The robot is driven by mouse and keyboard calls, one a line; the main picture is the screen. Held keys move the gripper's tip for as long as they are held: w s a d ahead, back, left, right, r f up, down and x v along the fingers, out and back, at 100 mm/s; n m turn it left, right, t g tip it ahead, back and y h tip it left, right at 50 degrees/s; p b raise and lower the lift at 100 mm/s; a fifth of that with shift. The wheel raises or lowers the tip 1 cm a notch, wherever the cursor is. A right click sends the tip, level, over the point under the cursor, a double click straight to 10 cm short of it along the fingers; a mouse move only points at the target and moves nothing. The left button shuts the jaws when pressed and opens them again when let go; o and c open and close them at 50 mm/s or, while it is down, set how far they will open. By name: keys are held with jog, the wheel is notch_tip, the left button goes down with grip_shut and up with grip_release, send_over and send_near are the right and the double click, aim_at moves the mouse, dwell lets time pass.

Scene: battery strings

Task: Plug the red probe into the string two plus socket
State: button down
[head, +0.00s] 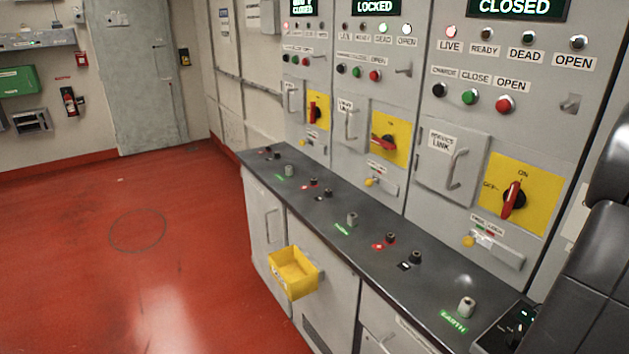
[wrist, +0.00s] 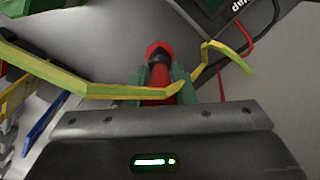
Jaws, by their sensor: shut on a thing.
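The gripper and probe do not show in the head view. On the dark counter in the head view stand three pairs of sockets. The middle pair has a red-marked socket (head: 313,183) and a black one (head: 328,193). The near pair has a red-marked socket (head: 391,239) and a black one (head: 415,257). The far pair is small. The string labels are too small to read.
A yellow-green cable (wrist: 100,91) crosses the wrist view near the probe. Grey posts, such as the near one (head: 466,306) by a green EARTH label, stand along the counter (head: 440,277). A yellow bin (head: 293,272) hangs on its front. The red floor (head: 150,270) is clear.

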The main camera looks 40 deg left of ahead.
jog(key=shift+r+p, duration=1.35)
jog(key=shift+r, duration=0.45)
jog(key=shift+r+p, duration=1.85)
jog(key=shift+r, duration=0.55)
jog(key=shift+f, duration=0.1)
